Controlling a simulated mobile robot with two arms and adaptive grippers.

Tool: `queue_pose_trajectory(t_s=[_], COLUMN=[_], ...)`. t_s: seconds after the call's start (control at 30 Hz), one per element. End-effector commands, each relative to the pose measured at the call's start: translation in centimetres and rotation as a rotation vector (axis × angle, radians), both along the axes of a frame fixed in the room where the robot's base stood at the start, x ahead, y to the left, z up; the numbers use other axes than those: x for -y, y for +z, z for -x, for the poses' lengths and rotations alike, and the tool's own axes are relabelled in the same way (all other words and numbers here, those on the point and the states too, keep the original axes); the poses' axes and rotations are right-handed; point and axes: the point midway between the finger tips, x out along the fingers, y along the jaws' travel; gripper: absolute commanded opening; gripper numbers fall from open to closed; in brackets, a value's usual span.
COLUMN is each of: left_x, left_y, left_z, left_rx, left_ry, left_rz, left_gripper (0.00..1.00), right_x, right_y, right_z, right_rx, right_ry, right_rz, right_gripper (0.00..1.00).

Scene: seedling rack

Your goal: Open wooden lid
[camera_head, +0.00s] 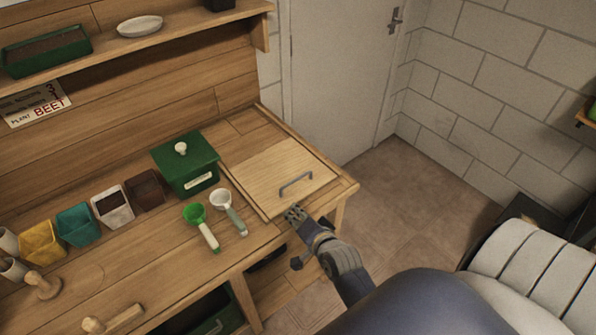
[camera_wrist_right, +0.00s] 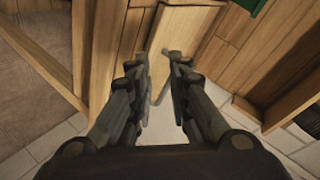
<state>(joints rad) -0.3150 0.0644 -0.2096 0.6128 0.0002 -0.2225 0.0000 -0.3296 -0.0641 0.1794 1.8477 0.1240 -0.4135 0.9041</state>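The light wooden lid (camera_head: 265,172) lies flat and closed at the right end of the workbench. A grey bar handle (camera_head: 296,184) sits near its front right edge. My right gripper (camera_head: 294,214) is just in front of the lid's front edge, close to the handle and apart from it in the head view. In the right wrist view the gripper's (camera_wrist_right: 160,70) two fingers are spread, with the lid (camera_wrist_right: 185,28) beyond them. The handle is partly hidden by the fingers there. My left gripper is out of view.
A green lidded box (camera_head: 187,168) stands left of the lid. A green scoop (camera_head: 203,228) and a white scoop (camera_head: 229,212) lie in front of it. Several small pots line the bench to the left. A shelf (camera_head: 140,45) runs above; a door (camera_head: 338,75) stands behind.

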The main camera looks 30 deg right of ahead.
Motion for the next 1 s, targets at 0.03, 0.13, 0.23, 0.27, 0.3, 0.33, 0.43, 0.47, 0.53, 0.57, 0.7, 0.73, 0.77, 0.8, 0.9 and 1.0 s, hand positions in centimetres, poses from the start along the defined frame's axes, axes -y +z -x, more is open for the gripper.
queue_pose_trajectory(t_s=[0.03, 0.13, 0.23, 0.27, 0.3, 0.33, 0.43, 0.47, 0.53, 0.57, 0.7, 0.73, 0.77, 0.8, 0.9, 1.0], left_x=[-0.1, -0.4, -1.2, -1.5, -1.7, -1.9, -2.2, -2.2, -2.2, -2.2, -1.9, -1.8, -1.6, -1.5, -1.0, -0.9], left_y=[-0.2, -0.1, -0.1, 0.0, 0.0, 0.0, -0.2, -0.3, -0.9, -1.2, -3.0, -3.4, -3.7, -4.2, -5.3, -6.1], left_z=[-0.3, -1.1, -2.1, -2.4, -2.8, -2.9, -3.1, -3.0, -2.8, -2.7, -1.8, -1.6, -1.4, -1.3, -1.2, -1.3], left_rx=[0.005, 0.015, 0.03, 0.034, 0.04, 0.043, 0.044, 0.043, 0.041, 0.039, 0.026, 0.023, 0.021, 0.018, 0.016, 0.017], left_ry=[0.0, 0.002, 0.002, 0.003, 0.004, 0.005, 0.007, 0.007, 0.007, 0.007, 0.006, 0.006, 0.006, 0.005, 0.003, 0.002], left_rz=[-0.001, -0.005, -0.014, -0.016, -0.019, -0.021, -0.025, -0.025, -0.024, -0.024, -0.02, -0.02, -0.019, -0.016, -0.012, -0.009], left_gripper=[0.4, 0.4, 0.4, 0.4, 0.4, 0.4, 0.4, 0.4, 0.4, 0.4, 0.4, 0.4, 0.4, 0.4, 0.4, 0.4], right_x=[0.8, 2.5, 3.9, 4.3, 4.6, 4.8, 5.3, 5.4, 5.6, 5.8, 6.5, 6.7, 6.8, 7.1, 7.6, 8.0], right_y=[-0.6, -0.4, -0.2, -0.1, 0.0, 0.0, 0.0, -0.1, -0.3, -0.4, -1.1, -1.2, -1.3, -1.5, -1.8, -1.9], right_z=[-0.6, -1.7, -2.2, -2.3, -2.3, -2.4, -2.6, -2.8, -3.5, -3.8, -6.2, -6.8, -7.3, -8.0, -9.5, -10.8], right_rx=[0.049, 0.17, 0.269, 0.293, 0.319, 0.335, 0.367, 0.372, 0.376, 0.376, 0.375, 0.376, 0.375, 0.375, 0.374, 0.372], right_ry=[-0.06, -0.171, -0.256, -0.275, -0.295, -0.307, -0.329, -0.332, -0.333, -0.333, -0.331, -0.331, -0.331, -0.331, -0.33, -0.331], right_rz=[-0.062, -0.181, -0.276, -0.297, -0.321, -0.337, -0.364, -0.367, -0.369, -0.368, -0.368, -0.367, -0.366, -0.367, -0.366, -0.365], right_gripper=[0.17, 0.17, 0.17, 0.17, 0.17, 0.17, 0.17, 0.17, 0.17, 0.17, 0.17, 0.17, 0.17, 0.17, 0.17, 0.17])
